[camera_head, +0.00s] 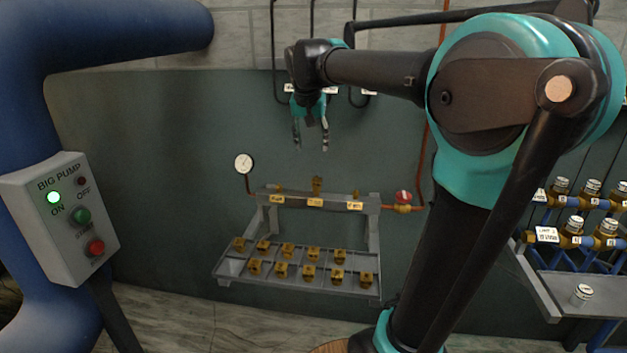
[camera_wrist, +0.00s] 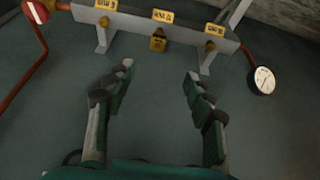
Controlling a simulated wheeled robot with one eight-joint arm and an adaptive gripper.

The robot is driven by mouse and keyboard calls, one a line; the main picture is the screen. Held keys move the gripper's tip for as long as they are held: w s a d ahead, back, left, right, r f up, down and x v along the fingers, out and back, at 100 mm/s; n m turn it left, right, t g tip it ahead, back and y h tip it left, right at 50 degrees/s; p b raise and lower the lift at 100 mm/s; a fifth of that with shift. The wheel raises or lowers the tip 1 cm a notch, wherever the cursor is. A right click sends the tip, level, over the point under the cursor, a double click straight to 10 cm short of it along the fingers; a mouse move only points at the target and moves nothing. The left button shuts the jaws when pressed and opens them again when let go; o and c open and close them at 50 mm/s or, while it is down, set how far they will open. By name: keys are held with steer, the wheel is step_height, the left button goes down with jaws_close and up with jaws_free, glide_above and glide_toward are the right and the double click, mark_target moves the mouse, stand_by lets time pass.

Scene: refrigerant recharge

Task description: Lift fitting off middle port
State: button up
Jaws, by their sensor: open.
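A brass fitting (camera_head: 317,185) stands upright on the middle port of the grey manifold bar (camera_head: 336,200). In the wrist view the fitting (camera_wrist: 158,40) shows at the middle of the bar (camera_wrist: 185,36), near the top of the picture. The left and right ports carry only small brass parts, with yellow labels by each port. My gripper (camera_head: 311,146) is open and empty, fingers pointing down, well above the fitting. In the wrist view its two fingers (camera_wrist: 156,78) are spread wide, with only the dark wall between them.
A tray (camera_head: 225,268) with several brass fittings lies below the bar. A pressure gauge (camera_head: 244,163) stands at the bar's left end, and a red valve (camera_head: 403,196) at its right. A rack with bottles (camera_head: 592,188) is at far right, and a pump control box (camera_head: 60,215) at left.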

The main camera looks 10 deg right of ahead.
glide_toward(317, 177)
steer(key=a+x, duration=0.1)
steer(key=x, duration=0.4)
steer(key=shift+d+x, duration=0.2)
steer(key=shift+x, duration=1.35)
steer(key=shift+d+x, duration=0.2)
steer(key=shift+x, duration=1.4)
steer(key=shift+r, duration=0.1)
jaws_close()
